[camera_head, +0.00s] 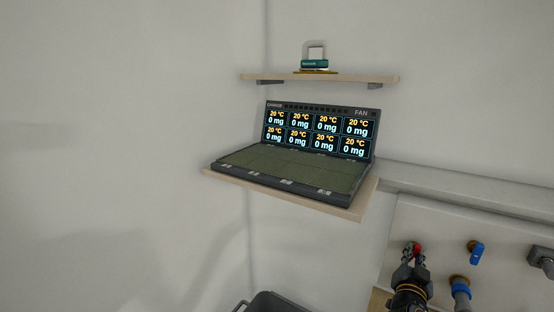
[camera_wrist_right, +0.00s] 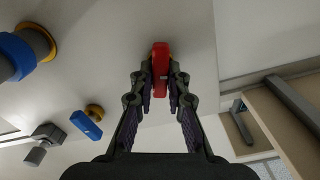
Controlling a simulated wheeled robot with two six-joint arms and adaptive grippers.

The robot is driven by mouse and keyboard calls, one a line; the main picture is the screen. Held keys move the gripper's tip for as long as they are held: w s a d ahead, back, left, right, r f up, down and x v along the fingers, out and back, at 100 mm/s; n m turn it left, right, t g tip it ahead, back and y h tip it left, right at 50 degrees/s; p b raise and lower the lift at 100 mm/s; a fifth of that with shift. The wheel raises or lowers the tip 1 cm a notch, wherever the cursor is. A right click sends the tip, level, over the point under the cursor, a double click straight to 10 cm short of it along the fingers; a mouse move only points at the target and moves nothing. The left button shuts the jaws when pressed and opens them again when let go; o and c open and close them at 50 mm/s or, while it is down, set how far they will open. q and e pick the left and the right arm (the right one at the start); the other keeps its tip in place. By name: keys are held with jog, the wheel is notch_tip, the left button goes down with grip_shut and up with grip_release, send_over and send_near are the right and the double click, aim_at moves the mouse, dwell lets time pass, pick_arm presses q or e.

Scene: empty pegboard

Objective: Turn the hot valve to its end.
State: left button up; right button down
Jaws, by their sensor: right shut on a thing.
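The hot valve's red handle (camera_wrist_right: 160,68) sits between the fingertips of my right gripper (camera_wrist_right: 160,85) in the wrist view, with the fingers closed on both its sides. In the head view the red handle (camera_head: 417,248) shows at the tip of my right gripper (camera_head: 413,258), in front of the pale panel at the lower right. The gripper hides part of the valve. My left gripper is in neither view.
A blue valve handle (camera_head: 477,252) is on the panel (camera_head: 440,225) to the right of the red one. A blue-collared pipe fitting (camera_head: 461,288) and a grey fitting (camera_head: 543,257) stick out nearby. A device with a display (camera_head: 316,132) stands on a wooden shelf (camera_head: 350,213).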

jog(key=shift+f+m+b, duration=0.2)
jog(key=shift+m+b, duration=0.6)
jog(key=shift+b, duration=0.4)
jog(key=shift+m+b, duration=1.2)
jog(key=shift+b, duration=0.25)
jog(key=shift+r, duration=0.1)
jog(key=c, duration=0.5)
grip_release()
jog(key=shift+s, duration=0.1)
jog(key=v, duration=0.7)
jog(key=shift+s+a, duration=0.1)
jog(key=shift+s, duration=0.05)
